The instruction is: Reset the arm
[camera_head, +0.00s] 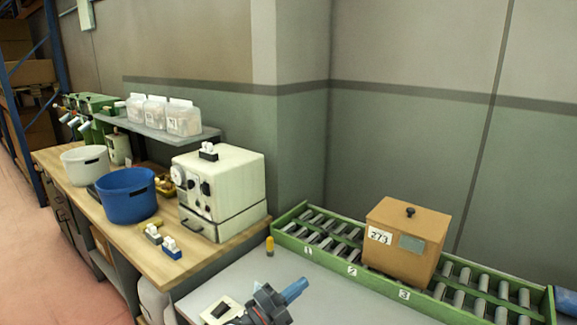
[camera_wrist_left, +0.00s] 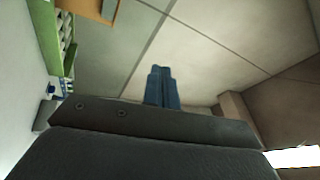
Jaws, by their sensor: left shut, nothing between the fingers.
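My left gripper (camera_head: 296,288) is low in the middle of the head view, over the grey work surface (camera_head: 235,290). Its blue fingers point up and to the right and are shut with nothing between them. The left wrist view shows the same closed blue fingers (camera_wrist_left: 163,88) against the wall, tilted away from the conveyor. A small orange piece with a dark base (camera_head: 270,246) stands on the grey surface behind the gripper, apart from it. My right gripper does not show.
A green roller conveyor (camera_head: 290,238) carries a brown lidded box (camera_head: 405,240) marked 273. On the wooden bench stand a blue bucket (camera_head: 127,196), a white bucket (camera_head: 84,165) and a cream machine (camera_head: 225,190). A blue shape at the right edge is cut off.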

